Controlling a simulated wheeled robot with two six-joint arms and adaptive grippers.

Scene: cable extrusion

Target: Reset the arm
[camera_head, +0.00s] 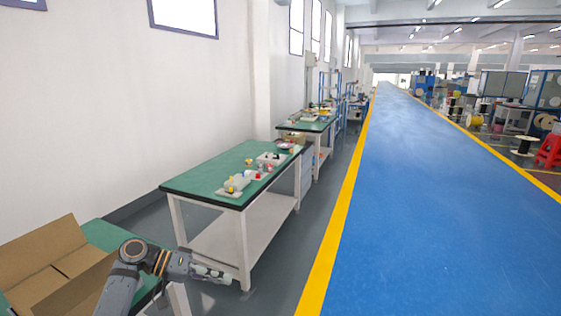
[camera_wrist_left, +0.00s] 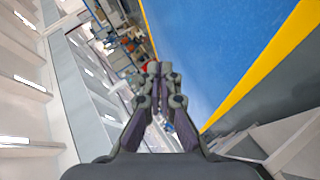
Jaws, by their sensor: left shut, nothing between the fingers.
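My left arm comes in at the bottom left of the head view, bent at a joint with an orange band. Its gripper (camera_head: 212,274) points right, in front of the near legs of a green-topped table (camera_head: 205,178). In the left wrist view the two fingers of my left gripper (camera_wrist_left: 159,70) are together at the tips, with nothing held between them. My right arm and gripper are in neither view.
An open cardboard box (camera_head: 45,250) stands on a green table at the bottom left, close to my left arm. Small parts, including a white tray (camera_head: 270,158), lie on the table ahead. A blue floor lane (camera_head: 430,210) with yellow edges runs clear on the right.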

